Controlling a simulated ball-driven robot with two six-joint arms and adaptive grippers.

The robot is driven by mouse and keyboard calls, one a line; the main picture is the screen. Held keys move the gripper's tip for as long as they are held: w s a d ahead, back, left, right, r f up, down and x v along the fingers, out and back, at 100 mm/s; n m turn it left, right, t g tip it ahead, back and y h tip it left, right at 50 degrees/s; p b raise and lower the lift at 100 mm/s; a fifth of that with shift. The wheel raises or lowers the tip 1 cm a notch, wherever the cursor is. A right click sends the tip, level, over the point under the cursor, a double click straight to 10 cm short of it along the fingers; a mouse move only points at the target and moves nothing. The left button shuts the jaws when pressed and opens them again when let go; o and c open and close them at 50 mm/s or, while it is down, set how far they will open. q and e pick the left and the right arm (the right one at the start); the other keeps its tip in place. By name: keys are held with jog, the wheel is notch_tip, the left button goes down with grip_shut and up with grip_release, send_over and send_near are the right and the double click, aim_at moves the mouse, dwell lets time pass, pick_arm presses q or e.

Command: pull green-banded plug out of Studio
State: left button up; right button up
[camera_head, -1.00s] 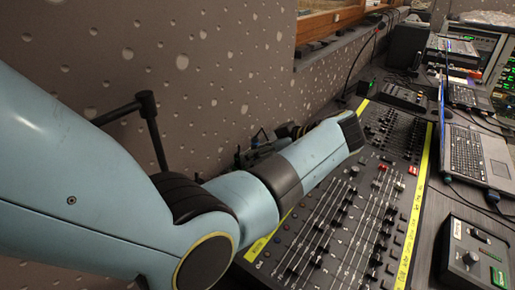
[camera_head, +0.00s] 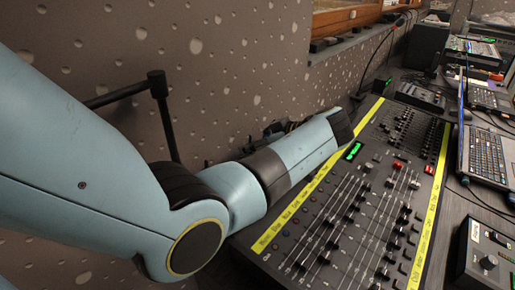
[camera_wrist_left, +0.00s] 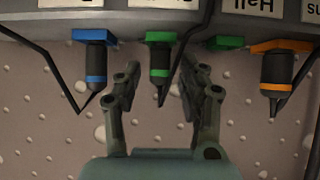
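The green-banded plug (camera_wrist_left: 160,62) hangs dark and upright from a green socket tab under the console's rear edge in the left wrist view. My left gripper (camera_wrist_left: 167,72) is open, with one finger on each side of this plug in the picture. I see a gap on both sides; the depth between fingertips and plug is hard to tell. The label above this socket is cut off, so "Studio" cannot be read. In the head view my left arm reaches over the back of the mixing console (camera_head: 340,215), and the gripper is mostly hidden there. My right gripper is not in view.
A blue-banded plug (camera_wrist_left: 96,62) hangs close on the left and an orange-banded plug (camera_wrist_left: 275,72) on the right. A green tab (camera_wrist_left: 224,43) sits behind the right finger. Thin dark cables run between plugs. A dimpled wall (camera_head: 240,60) stands close behind the console.

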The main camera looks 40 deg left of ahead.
pick_arm(q)
jog(key=c, duration=0.4)
grip_shut()
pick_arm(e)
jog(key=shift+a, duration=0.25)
pick_arm(q)
jog(key=shift+r, duration=0.1)
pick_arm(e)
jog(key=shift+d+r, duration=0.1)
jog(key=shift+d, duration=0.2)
pick_arm(q)
jog(key=shift+r+p, duration=1.6)
jog(key=shift+r, duration=0.65)
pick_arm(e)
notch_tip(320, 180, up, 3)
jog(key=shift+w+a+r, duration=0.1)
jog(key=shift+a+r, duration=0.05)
